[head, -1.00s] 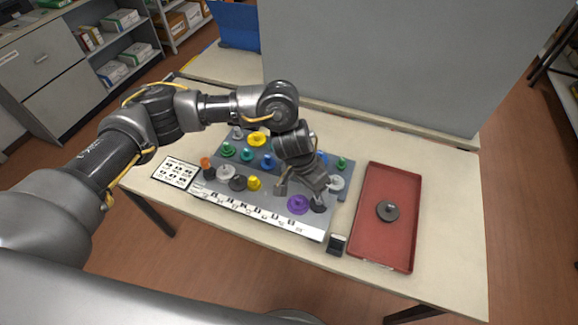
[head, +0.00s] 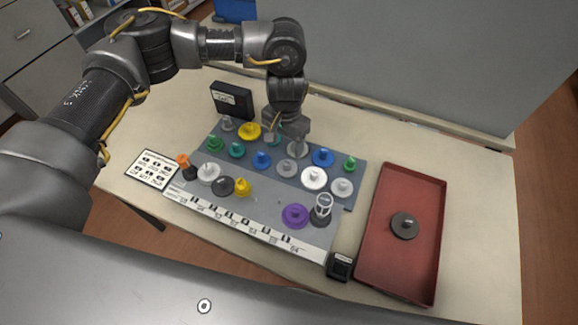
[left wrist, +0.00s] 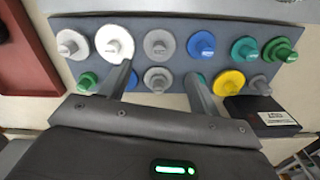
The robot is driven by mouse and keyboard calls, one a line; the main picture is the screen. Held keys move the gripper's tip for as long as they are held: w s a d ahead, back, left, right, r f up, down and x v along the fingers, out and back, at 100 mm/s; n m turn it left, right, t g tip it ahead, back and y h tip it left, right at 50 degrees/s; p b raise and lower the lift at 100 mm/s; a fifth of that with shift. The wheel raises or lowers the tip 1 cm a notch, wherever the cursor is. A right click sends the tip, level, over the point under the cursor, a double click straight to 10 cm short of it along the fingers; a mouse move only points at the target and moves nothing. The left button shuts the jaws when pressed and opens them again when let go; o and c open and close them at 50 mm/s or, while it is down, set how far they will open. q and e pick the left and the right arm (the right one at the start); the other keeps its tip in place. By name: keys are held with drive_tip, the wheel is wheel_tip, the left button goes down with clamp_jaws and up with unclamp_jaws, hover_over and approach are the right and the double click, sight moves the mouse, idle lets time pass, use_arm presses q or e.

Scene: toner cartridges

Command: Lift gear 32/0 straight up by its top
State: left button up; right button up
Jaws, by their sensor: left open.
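My left gripper (head: 287,132) is over the back row of gears on the grey board (head: 270,200), fingers pointing down. In the left wrist view its open fingers (left wrist: 160,72) stand on either side of a light grey gear (left wrist: 157,79) with a raised knob. That gear also shows partly under the gripper in the head view (head: 297,149). A teal gear (left wrist: 201,77) is partly hidden behind one finger, and a blue gear (left wrist: 132,80) is close to the other. No gear number is readable, so I cannot tell which is 32/0. My right gripper is not in view.
A red tray (head: 370,245) at right holds one dark gear (head: 404,225).

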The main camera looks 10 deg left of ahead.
sight(287, 163)
use_arm(q)
drive_tip(key=shift+w+f, duration=0.2)
drive_tip(key=shift+f, duration=0.1)
drive_tip(key=f, duration=0.4)
drive_tip(key=shift+s+f, duration=0.2)
drive_tip(key=shift+s, duration=0.05)
drive_tip(key=shift+w+f, duration=0.1)
drive_tip(key=shift+f, duration=0.6)
wheel_tip(287, 163, down, 5)
drive_tip(key=shift+r+p, duration=0.2)
drive_tip(key=shift+p, duration=0.55)
drive_tip(key=c, duration=0.6)
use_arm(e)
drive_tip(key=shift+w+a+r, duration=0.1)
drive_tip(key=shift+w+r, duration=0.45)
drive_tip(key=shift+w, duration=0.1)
